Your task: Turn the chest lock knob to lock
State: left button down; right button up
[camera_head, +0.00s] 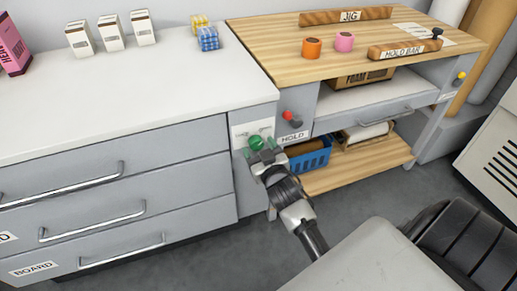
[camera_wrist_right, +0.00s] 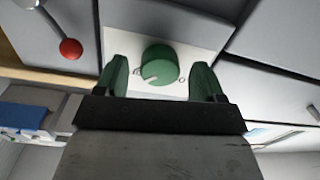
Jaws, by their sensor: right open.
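The green round lock knob (camera_head: 256,142) sits on a pale plate (camera_head: 240,131) on the chest's right end panel. In the right wrist view the knob (camera_wrist_right: 158,65) has a light pointer line toward its lower left, with small marks on the plate (camera_wrist_right: 125,42) on both sides. My right gripper (camera_head: 262,150) is at the knob. In the wrist view its green fingers (camera_wrist_right: 160,82) are open, one on each side of the knob, with a gap on both sides. My left gripper is not in view.
The grey chest has drawers with bar handles (camera_head: 92,222) and a white top (camera_head: 150,85) holding several cartons. A red-tipped lever (camera_head: 289,117) labelled HOLD is just right of the knob; its red ball (camera_wrist_right: 70,49) shows in the wrist view. A wooden bench (camera_head: 270,40) stands at right.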

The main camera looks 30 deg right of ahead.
jog(key=shift+w, duration=0.35)
jog(key=c, duration=0.9)
